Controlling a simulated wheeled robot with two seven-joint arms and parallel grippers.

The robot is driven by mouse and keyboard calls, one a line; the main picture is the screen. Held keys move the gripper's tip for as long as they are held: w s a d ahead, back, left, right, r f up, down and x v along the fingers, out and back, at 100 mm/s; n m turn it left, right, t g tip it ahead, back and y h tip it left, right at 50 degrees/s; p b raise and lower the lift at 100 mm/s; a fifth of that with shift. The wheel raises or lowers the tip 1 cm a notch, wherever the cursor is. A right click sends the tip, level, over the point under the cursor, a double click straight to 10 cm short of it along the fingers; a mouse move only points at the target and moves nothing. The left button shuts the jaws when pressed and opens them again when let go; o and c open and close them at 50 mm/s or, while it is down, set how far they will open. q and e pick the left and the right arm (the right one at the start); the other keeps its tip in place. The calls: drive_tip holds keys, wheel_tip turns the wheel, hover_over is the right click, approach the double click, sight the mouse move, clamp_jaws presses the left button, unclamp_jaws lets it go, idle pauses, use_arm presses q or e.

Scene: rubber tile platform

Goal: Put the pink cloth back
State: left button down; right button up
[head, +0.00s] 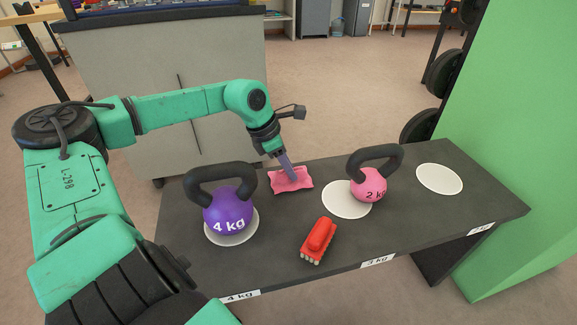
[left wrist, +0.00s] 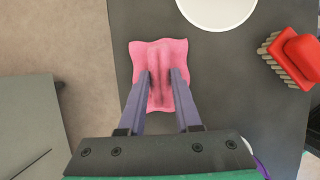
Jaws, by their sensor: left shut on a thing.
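The pink cloth (head: 291,180) lies near the back edge of the dark platform, between the purple kettlebell and the middle white disc. It also shows in the left wrist view (left wrist: 158,55), with a pinched fold between the fingers. My left gripper (head: 289,173) comes down on the cloth from behind and is shut on it. In the left wrist view its two fingers (left wrist: 162,80) press the cloth from both sides. The cloth appears to be still at the platform surface; I cannot tell whether it is lifted at all. My right gripper is not in view.
A purple 4 kg kettlebell (head: 228,208) stands on a white disc. A pink 2 kg kettlebell (head: 369,184) stands at the right edge of the middle disc (head: 341,203). The right disc (head: 439,179) is bare. A red brush (head: 318,240) lies near the front edge.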

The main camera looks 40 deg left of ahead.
use_arm(q)
drive_tip(key=shift+f, duration=0.35)
drive_tip(key=c, duration=0.5)
unclamp_jaws()
drive_tip(key=shift+r, duration=0.25)
wheel_tip(320, 180, up, 7)
drive_tip(key=p, duration=0.5)
drive_tip(key=shift+f+p, duration=0.1)
drive_tip(key=shift+p, duration=0.2)
drive_tip(key=shift+f, duration=0.1)
